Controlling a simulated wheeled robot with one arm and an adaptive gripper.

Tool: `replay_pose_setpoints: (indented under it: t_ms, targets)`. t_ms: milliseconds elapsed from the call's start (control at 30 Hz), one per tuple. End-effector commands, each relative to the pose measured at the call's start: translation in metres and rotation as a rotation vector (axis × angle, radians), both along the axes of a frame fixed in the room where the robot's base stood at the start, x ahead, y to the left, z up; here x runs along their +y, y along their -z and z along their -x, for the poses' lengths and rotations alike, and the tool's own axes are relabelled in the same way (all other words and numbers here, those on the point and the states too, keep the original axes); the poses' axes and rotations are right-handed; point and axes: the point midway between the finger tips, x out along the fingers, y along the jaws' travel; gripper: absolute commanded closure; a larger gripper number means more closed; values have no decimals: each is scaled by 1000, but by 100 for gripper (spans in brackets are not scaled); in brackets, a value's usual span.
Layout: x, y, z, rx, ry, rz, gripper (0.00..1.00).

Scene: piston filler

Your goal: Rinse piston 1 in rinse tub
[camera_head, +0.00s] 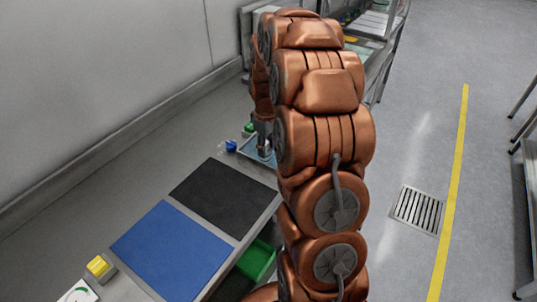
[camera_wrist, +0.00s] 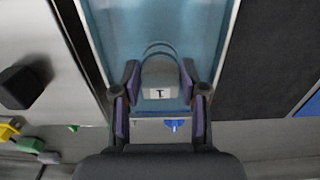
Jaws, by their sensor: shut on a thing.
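My gripper (camera_wrist: 160,78) is shut on a pale grey piston (camera_wrist: 158,70) in the wrist view, one finger on each side. The piston has a small dark mark like a "1" on its face. It is over or inside the rinse tub (camera_wrist: 215,30), which is light blue with a pale rim. I cannot tell how deep the piston is in the tub. In the head view, the tub (camera_head: 253,153) shows only partly beside my arm. My gripper is down at the tub there, and the piston is hidden.
A black mat (camera_head: 222,195) and a blue mat (camera_head: 172,250) lie on the bench. A yellow block (camera_head: 100,267) sits front left. A blue object (camera_head: 231,146) is beside the tub. The wrist view shows a black block (camera_wrist: 20,88) and green pieces (camera_wrist: 30,145). A green bin (camera_head: 258,260) is below the bench.

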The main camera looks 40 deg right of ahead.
Motion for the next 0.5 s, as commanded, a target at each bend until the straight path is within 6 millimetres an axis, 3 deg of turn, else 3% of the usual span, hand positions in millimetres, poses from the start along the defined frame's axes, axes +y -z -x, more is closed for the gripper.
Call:
replay_pose_setpoints:
  t_ms: [500]
  targets:
    - [-2,1,5,1,0,0,100]
